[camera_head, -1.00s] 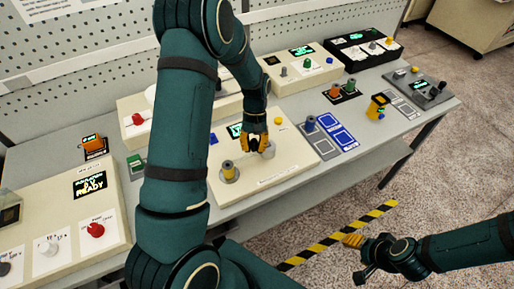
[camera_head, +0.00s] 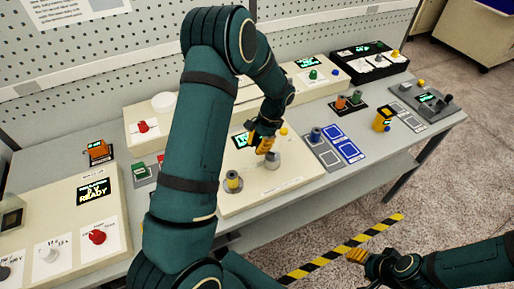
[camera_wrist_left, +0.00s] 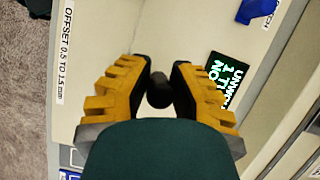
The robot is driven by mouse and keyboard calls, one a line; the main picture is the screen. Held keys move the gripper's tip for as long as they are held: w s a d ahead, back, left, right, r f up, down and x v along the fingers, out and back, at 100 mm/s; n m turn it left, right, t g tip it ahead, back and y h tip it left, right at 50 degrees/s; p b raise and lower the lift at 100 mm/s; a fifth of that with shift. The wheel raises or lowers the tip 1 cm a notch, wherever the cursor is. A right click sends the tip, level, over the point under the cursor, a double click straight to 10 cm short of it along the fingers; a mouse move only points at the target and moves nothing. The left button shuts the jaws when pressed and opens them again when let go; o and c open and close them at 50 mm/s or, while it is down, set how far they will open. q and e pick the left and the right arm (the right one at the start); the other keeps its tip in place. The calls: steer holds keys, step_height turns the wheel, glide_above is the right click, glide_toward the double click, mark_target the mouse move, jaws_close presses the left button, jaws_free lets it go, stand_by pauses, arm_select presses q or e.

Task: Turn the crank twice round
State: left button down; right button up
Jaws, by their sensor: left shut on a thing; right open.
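The cream winding unit (camera_head: 285,180) stands mid-table. It bears a grey round hub (camera_head: 272,161), a spindle with a yellow spool (camera_head: 232,182) at its front left, and a small lit screen (camera_head: 240,140). My left gripper (camera_head: 264,145) is low over the unit, just behind the hub. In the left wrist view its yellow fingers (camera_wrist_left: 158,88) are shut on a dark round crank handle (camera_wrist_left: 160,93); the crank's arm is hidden. The screen (camera_wrist_left: 225,80) also shows there, its text partly cut off. My right gripper (camera_head: 357,256) is open and empty over the floor.
A yellow-black spool (camera_head: 382,120) stands further right. A panel with a red knob (camera_head: 97,237) is at front left.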

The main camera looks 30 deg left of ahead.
arm_select(q)
steer(key=shift+w+m, duration=0.25)
steer(key=shift+m, duration=0.35)
steer(key=shift+y, duration=0.3)
steer(key=c, duration=0.8)
jaws_free()
steer(key=shift+w, duration=0.1)
steer(key=shift+c, duration=0.2)
steer(key=v, duration=1.2)
steer(key=shift+a, duration=0.1)
